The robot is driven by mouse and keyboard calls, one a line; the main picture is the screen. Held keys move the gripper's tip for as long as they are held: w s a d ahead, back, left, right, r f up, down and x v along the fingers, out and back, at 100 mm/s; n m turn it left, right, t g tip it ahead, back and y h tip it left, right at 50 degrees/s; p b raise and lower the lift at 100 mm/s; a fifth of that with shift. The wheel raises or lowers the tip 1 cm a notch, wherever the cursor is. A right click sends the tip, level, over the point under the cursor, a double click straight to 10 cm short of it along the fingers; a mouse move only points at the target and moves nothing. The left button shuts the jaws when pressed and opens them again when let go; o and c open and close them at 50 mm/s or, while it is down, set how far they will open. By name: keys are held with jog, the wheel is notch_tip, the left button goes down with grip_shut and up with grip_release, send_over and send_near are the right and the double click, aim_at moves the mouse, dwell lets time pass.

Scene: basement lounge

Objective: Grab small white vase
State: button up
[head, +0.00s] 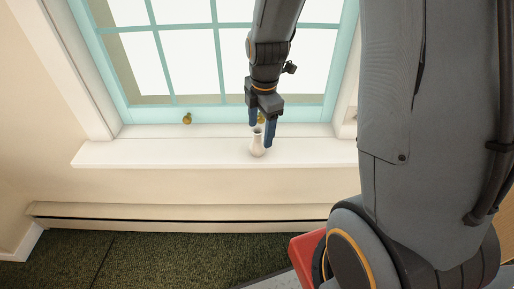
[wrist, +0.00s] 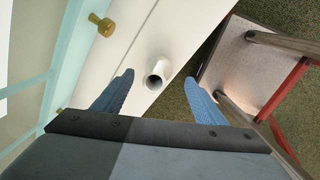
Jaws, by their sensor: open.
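The small white vase (head: 257,146) stands upright on the white window sill (head: 200,151) in the head view. My gripper (head: 262,136) is above it with blue fingers pointing down, one partly over the vase's neck side. In the wrist view, the vase (wrist: 157,71) shows its dark round mouth just ahead of and between my two blue fingertips (wrist: 163,92). The fingers are apart and nothing is held. I cannot tell exactly how far the fingertips are from the vase.
A teal-framed window (head: 222,60) with brass knobs (head: 187,118) rises behind the sill. A baseboard heater (head: 180,216) runs below it above green carpet (head: 120,258). The wrist view shows a red-and-metal framed item (wrist: 240,70) beside the sill. The sill left of the vase is clear.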

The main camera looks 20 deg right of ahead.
aim_at(259, 143)
jog(key=shift+w+a+f, duration=0.1)
jog(key=shift+w+f, duration=0.15)
jog(key=shift+f, duration=1.55)
jog(key=shift+w+f, duration=0.2)
jog(key=shift+f, duration=1.55)
jog(key=c, duration=1.1)
